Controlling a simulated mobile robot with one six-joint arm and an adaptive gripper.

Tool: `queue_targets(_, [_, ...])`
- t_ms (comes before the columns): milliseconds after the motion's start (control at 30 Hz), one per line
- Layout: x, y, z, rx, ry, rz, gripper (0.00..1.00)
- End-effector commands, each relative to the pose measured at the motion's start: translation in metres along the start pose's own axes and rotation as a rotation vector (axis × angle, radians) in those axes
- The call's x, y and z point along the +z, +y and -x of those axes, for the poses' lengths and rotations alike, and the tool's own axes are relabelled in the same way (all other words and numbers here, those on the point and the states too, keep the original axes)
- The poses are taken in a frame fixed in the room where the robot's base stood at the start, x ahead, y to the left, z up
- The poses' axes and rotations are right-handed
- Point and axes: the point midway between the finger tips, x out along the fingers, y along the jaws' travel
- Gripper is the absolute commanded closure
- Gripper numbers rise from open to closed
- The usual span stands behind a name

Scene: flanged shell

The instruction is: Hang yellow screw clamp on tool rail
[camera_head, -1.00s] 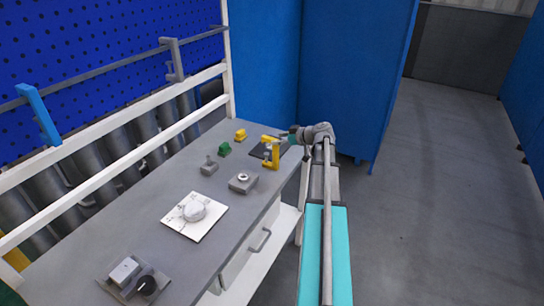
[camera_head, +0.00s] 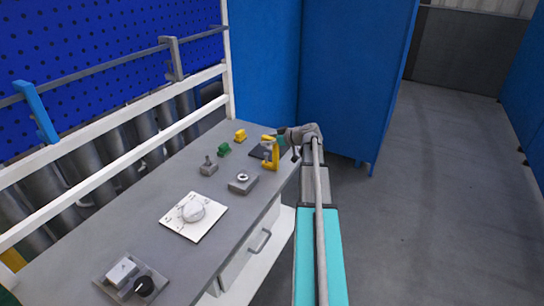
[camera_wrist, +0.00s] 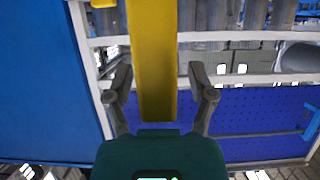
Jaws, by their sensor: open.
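The yellow screw clamp (camera_head: 275,158) stands upright at the right edge of the grey bench, by a dark plate. My gripper (camera_head: 281,140) is beside the clamp's upper part in the head view. In the wrist view the clamp's yellow bar (camera_wrist: 154,65) lies between the two spread fingers of my gripper (camera_wrist: 162,83), with a gap on each side. The fingers are open. The grey tool rail (camera_head: 110,66) runs along the blue pegboard at the left, with a blue clamp (camera_head: 36,110) and a grey clamp (camera_head: 174,58) hanging on it.
The grey bench (camera_head: 120,225) also holds a green block (camera_head: 224,150), a small yellow block (camera_head: 240,135), grey fixtures (camera_head: 243,183) and a white plate with a round part (camera_head: 193,215). White frame bars (camera_head: 125,148) run below the rail. Blue panels (camera_head: 335,75) stand behind.

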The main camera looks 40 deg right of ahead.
Motion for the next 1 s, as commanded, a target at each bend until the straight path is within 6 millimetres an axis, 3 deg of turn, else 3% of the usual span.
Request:
queue_targets(100, [0.0001, 0.0, 0.0001, 0.0, 0.0, 0.0, 0.32])
queue_targets(467, [0.0001, 0.0001, 0.0003, 0.0, 0.0, 0.0, 0.99])
queue_targets(1000, [-0.0018, 0.0003, 0.0011, 0.0, 0.001, 0.0, 1.0])
